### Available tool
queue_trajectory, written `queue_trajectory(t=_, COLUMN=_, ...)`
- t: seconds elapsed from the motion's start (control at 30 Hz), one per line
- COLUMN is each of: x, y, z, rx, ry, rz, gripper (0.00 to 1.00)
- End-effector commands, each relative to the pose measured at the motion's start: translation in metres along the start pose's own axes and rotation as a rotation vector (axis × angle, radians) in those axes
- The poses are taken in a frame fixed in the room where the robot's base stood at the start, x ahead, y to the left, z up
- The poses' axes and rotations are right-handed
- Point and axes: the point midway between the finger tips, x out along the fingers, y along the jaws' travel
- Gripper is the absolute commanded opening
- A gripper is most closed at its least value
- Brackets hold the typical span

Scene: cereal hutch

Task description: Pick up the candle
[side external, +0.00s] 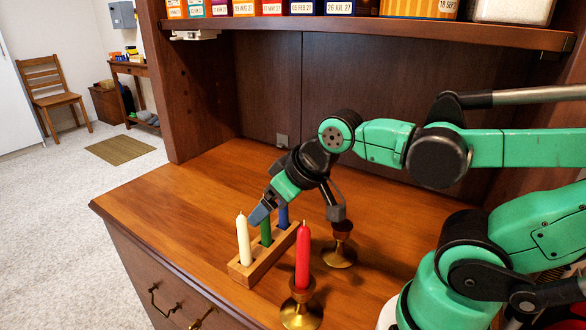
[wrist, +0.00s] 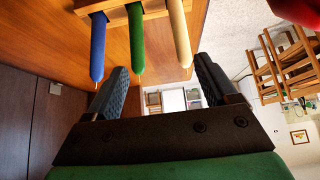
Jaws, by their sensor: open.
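A wooden block (side external: 258,268) on the counter holds a white candle (side external: 243,241), a green candle (side external: 266,233) and a blue candle (side external: 283,214) in a row. A red candle (side external: 303,255) stands upright in a brass holder (side external: 301,312) beside the block. My gripper (side external: 298,212) is open and empty, tilted downward around the candle tops. One finger partly hides the green candle's top. In the wrist view, the green candle (wrist: 136,45) points toward the gap between my fingers (wrist: 162,68), with the blue candle (wrist: 98,50) and white candle (wrist: 179,32) to either side.
A second brass holder (side external: 340,253) stands behind the red candle, with no candle visible in it; one finger is close to its top. A shelf (side external: 380,32) with several boxes hangs above. The counter (side external: 160,205) is clear at left.

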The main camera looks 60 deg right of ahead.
Motion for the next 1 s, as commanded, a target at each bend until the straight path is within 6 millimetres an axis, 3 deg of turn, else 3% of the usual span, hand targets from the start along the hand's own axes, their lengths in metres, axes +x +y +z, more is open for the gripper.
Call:
queue_trajectory(t=0.03, x=0.000, y=0.000, z=0.000, rx=0.000, ry=0.000, rz=0.000, gripper=0.76)
queue_trajectory(t=0.1, x=0.000, y=0.000, z=0.000, rx=0.000, ry=0.000, rz=0.000, gripper=0.61)
queue_trajectory(t=0.47, x=-0.003, y=0.000, z=-0.002, rx=0.000, ry=0.000, rz=0.000, gripper=0.61)
queue_trajectory(t=0.77, x=-0.042, y=0.000, z=-0.030, rx=0.000, ry=0.000, rz=0.000, gripper=0.61)
queue_trajectory(t=1.0, x=-0.040, y=0.021, z=-0.044, rx=0.203, ry=-0.164, rz=0.051, gripper=0.61)
